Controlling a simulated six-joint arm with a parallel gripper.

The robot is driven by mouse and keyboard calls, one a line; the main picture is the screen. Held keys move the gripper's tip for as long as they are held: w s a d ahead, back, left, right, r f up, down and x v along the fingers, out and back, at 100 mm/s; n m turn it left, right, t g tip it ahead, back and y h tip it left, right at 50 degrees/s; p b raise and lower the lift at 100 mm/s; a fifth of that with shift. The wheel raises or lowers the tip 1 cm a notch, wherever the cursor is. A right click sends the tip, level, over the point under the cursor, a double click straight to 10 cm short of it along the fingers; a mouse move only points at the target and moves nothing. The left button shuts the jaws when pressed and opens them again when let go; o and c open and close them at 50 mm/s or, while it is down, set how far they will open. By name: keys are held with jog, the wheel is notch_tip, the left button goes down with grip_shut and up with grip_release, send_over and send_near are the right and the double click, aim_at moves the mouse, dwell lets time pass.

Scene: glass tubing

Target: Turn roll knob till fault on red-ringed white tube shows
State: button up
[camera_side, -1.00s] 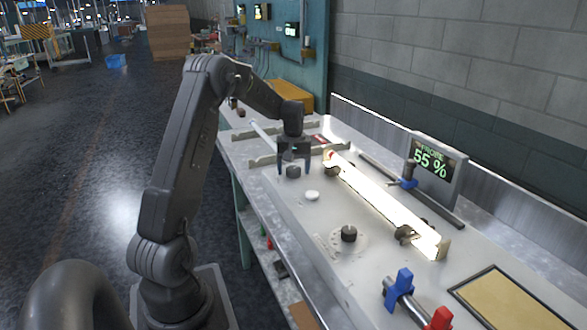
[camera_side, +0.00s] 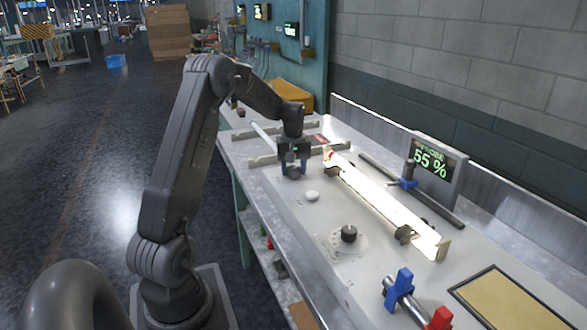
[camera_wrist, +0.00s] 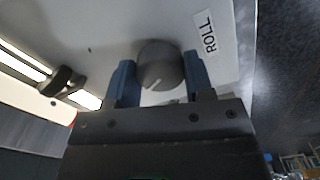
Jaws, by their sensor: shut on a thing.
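The dark roll knob (camera_wrist: 160,66) sits between the blue fingers of my gripper (camera_wrist: 161,78) in the wrist view, and a white pointer line shows on it. The word ROLL is printed beside it. In the side view my gripper (camera_side: 293,169) is low over the bench and mostly hides the knob. A brightly glowing white tube (camera_side: 385,200) lies along the lit strip to the right, on dark roller supports. A small red mark shows near its far end. I cannot make out a fault in the glare. The wrist view shows only part of the glowing strip (camera_wrist: 84,98).
A display (camera_side: 436,160) reads 55 %. A second black knob (camera_side: 349,233) and a white button (camera_side: 312,196) stand on the bench nearer the camera. A blue-and-red clamp (camera_side: 404,288) and a framed tan pad (camera_side: 505,298) are in front. Another pale tube (camera_side: 264,136) lies behind my gripper.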

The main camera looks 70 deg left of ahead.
aim_at(294, 169)
jog(key=n, duration=0.4)
jog(key=o, duration=0.9)
notch_tip(294, 169, up, 14)
jog(key=shift+f, duration=0.1)
dwell(0.3)
jog(key=shift+d, duration=0.1)
